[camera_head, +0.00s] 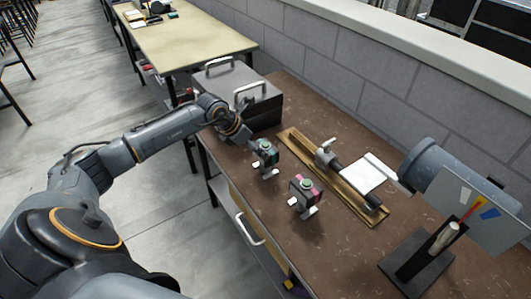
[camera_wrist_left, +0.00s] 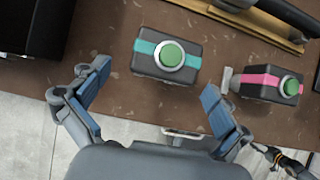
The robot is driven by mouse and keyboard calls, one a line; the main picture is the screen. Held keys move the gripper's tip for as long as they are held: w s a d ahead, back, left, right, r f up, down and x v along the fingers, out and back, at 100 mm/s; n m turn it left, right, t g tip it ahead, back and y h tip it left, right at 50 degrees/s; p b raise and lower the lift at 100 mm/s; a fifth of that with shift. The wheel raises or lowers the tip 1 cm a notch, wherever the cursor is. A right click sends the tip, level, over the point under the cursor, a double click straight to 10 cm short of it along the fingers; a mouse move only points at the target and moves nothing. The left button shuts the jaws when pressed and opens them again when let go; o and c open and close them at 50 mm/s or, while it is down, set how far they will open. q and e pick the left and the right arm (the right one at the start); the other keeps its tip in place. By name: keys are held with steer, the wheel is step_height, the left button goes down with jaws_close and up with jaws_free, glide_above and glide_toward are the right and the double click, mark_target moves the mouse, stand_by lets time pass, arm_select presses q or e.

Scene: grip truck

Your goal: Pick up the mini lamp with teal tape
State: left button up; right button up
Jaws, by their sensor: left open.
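The mini lamp with teal tape (camera_head: 265,153) is a small dark box with a green round top, standing on the brown workbench near its front edge. In the left wrist view the teal-taped lamp (camera_wrist_left: 150,64) lies just beyond and between the spread fingers. My left gripper (camera_head: 244,133) is beside this lamp in the head view, on its upper left. In the left wrist view my left gripper (camera_wrist_left: 154,82) is open and empty. A similar lamp with pink tape (camera_head: 303,190) stands to the lower right; it also shows in the wrist view (camera_wrist_left: 262,82).
A dark metal case (camera_head: 262,112) with handles stands behind my left gripper. A wooden board (camera_head: 318,167) with a metal tool lies behind the lamps. A stand with a colour-marked panel (camera_head: 487,213) is at the right. The brown workbench (camera_head: 260,208) is bare near its front edge.

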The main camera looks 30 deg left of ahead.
mark_target(265, 166)
arm_select(q)
steer(key=shift+w+d+f, duration=0.2)
steer(key=shift+w+f, duration=0.15)
steer(key=shift+f, duration=0.2)
steer(key=shift+w+d+f+p, duration=0.1)
steer(key=shift+d+f+p, duration=0.05)
steer(key=shift+f+p, duration=0.15)
steer(key=p+x, duration=0.1)
steer(key=x, duration=0.2)
steer(key=shift+d+f, duration=0.15)
steer(key=shift+f, duration=0.15)
steer(key=shift+w+d+f, duration=0.1)
steer(key=shift+w+f, duration=0.2)
steer(key=shift+f, duration=0.15)
steer(key=c, duration=1.3)
steer(key=shift+r, duration=0.1)
steer(key=shift+c, duration=1)
